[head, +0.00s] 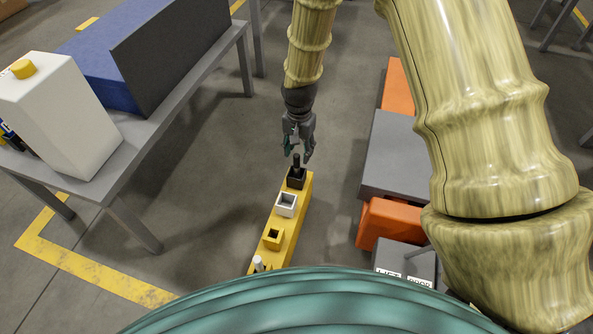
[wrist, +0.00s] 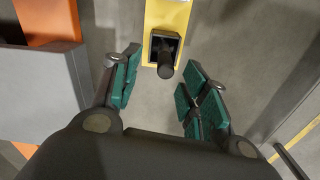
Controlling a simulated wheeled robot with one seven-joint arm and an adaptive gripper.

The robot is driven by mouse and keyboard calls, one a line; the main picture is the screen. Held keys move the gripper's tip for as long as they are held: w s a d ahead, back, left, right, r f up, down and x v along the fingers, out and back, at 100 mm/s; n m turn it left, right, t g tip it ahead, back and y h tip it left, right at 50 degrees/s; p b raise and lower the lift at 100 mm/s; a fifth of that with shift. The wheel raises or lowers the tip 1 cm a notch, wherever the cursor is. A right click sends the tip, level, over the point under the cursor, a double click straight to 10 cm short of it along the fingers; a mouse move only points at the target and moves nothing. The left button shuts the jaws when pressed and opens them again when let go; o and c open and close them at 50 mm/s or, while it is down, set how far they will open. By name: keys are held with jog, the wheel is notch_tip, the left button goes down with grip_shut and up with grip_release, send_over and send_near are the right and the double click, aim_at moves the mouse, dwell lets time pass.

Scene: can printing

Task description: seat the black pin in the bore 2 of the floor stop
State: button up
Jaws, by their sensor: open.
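The floor stop (head: 263,250) is a long yellow bar on the floor, with a row of square collars on top. A black collar (head: 292,182) is at its far end, then a white collar (head: 286,204) and a yellow collar (head: 273,238), both with open bores. No number on the bores is readable. The black pin (head: 296,161) stands up from the black collar; it also shows in the wrist view (wrist: 165,62). My gripper (head: 298,152) is open at the bar's far end, close to the pin's top. In the wrist view the pin stands ahead, between the spread fingers, with gaps on both sides.
A white-topped pin (head: 258,263) shows at the bar's near end, partly hidden by my body. A grey block with orange parts (head: 395,155) stands right. Floor between is clear.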

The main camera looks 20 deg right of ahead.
aim_at(297, 155)
jog(key=shift+w+a+f+b, duration=0.1)
jog(key=shift+w+f+b, duration=0.1)
jog(key=shift+f+b, duration=1)
jog(key=shift+w+a+f+b, duration=0.15)
jog(key=shift+f+b, duration=0.6)
jog(key=shift+f, duration=0.7)
jog(key=shift+c, duration=0.3)
grip_shut()
